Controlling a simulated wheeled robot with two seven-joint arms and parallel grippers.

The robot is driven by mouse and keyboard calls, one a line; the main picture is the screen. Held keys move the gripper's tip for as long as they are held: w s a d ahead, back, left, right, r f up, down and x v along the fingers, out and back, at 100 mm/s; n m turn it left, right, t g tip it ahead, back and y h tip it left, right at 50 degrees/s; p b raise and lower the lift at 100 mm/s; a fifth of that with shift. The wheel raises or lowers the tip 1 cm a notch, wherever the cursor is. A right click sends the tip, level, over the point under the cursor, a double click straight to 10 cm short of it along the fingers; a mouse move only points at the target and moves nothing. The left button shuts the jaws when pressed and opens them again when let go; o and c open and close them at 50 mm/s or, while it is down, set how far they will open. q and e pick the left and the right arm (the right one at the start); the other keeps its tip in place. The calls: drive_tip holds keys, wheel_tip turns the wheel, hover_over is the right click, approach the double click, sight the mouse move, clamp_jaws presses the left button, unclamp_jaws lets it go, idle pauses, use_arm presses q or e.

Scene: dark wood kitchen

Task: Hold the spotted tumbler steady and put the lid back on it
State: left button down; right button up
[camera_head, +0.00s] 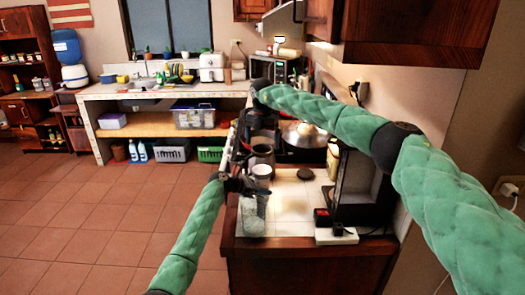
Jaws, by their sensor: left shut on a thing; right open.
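The pale spotted tumbler (253,214) stands at the near left corner of the tiled counter.
A large metal pan (303,135) is farther back. A black appliance (360,185) and a small box with a red switch (323,216) take up the right side. The counter's middle (290,205) is clear.

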drive_tip(key=shift+r, duration=0.45)
use_arm(q)
drive_tip(key=shift+c, duration=2.2)
unclamp_jaws()
drive_tip(key=b+v, duration=0.2)
drive_tip(key=v, duration=0.4)
drive_tip(key=shift+a+f, duration=0.1)
drive_tip(key=shift+f, duration=0.1)
drive_tip(key=shift+v, duration=0.85)
drive_tip(key=shift+r, duration=0.15)
use_arm(e)
wheel_tip(320, 180, down, 2)
drive_tip(key=shift+f, duration=0.2)
